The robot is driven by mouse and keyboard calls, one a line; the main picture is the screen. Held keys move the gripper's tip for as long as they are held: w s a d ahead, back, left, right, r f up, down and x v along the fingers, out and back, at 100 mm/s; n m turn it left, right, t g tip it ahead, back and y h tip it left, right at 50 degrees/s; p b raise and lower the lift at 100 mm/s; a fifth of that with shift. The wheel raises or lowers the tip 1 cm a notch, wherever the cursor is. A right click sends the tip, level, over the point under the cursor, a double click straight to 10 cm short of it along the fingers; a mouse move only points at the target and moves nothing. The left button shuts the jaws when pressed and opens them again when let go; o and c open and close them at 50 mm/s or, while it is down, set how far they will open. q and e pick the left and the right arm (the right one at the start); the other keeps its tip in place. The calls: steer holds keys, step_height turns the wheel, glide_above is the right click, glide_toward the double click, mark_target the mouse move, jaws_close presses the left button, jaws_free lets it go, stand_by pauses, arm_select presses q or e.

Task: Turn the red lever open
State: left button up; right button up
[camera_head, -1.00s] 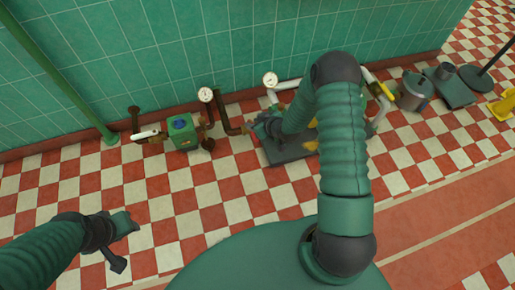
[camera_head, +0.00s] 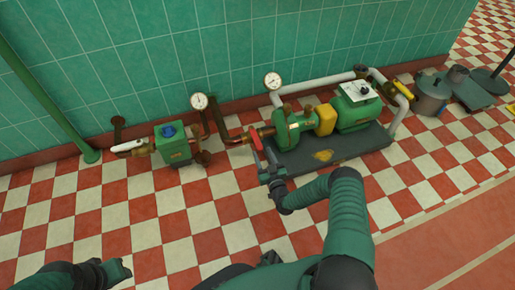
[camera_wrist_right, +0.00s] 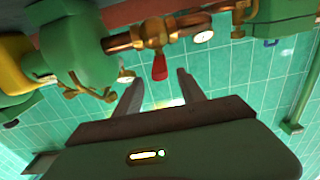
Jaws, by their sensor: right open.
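The red lever (camera_head: 257,141) sits on a copper pipe left of the green pump in the head view. In the right wrist view the red lever (camera_wrist_right: 159,67) hangs from a brass valve (camera_wrist_right: 154,33) on the copper pipe. My right gripper (camera_head: 266,172) is just in front of the lever in the head view. In the wrist view its two fingers (camera_wrist_right: 160,84) are spread, with the lever between or just beyond their tips; contact is not clear. My left gripper (camera_head: 122,271) is low at the left, away from the pipes; its jaws are too small to read.
The green pump (camera_head: 288,128), a yellow guard (camera_head: 326,118) and a green motor (camera_head: 357,112) stand on a dark base (camera_head: 345,147). A green box (camera_head: 173,147) is at left. Gauges (camera_head: 199,101) and pipes line the tiled wall. The chequered floor in front is clear.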

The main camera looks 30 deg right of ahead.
steer(key=b+x, duration=0.3)
steer(key=x, duration=0.3)
steer(key=shift+w+f, duration=0.15)
steer(key=shift+w, duration=0.4)
arm_select(q)
steer(key=x, duration=0.2)
steer(key=s+x, duration=0.1)
steer(key=x, duration=0.1)
steer(key=shift+f, duration=0.25)
arm_select(e)
steer(key=shift+c, duration=0.2)
jaws_close()
